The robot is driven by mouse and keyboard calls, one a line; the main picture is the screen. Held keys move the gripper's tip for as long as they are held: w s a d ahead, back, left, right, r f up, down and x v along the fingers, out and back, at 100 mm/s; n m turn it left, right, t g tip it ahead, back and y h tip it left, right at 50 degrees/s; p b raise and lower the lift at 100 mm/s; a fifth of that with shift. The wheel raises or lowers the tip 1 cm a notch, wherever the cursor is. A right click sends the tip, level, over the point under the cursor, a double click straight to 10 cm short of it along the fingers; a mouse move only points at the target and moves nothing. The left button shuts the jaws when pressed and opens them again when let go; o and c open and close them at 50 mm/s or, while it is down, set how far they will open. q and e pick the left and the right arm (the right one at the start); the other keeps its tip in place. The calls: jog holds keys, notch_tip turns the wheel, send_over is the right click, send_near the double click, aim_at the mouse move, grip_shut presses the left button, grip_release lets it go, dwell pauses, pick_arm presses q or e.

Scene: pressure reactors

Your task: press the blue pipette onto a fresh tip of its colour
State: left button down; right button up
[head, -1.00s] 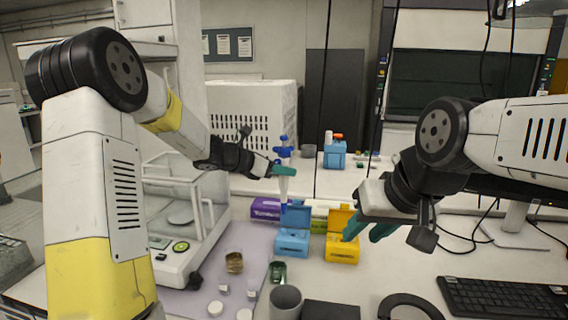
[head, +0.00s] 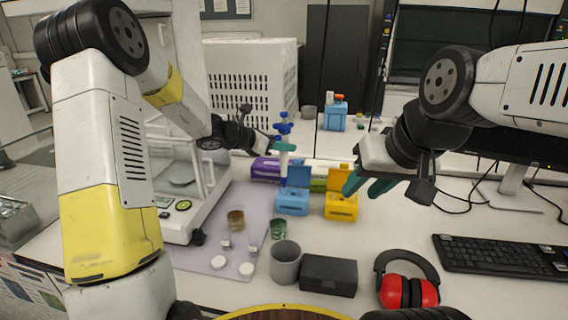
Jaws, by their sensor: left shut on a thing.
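The blue pipette (head: 284,129) is upright, with a blue top and a white lower body. My left gripper (head: 284,147) is shut on its body.
A balance (head: 178,205) with glass walls stands left on a pale mat. A grey cup (head: 286,264), a black box (head: 329,275) and red earmuffs (head: 408,288) are in front. A keyboard (head: 500,255) lies right. A purple box (head: 265,168) lies behind the blue box.

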aim_at(277, 123)
pick_arm(q)
jog(key=shift+f, duration=1)
dwell(0.6)
jog(key=shift+r, duration=4.3)
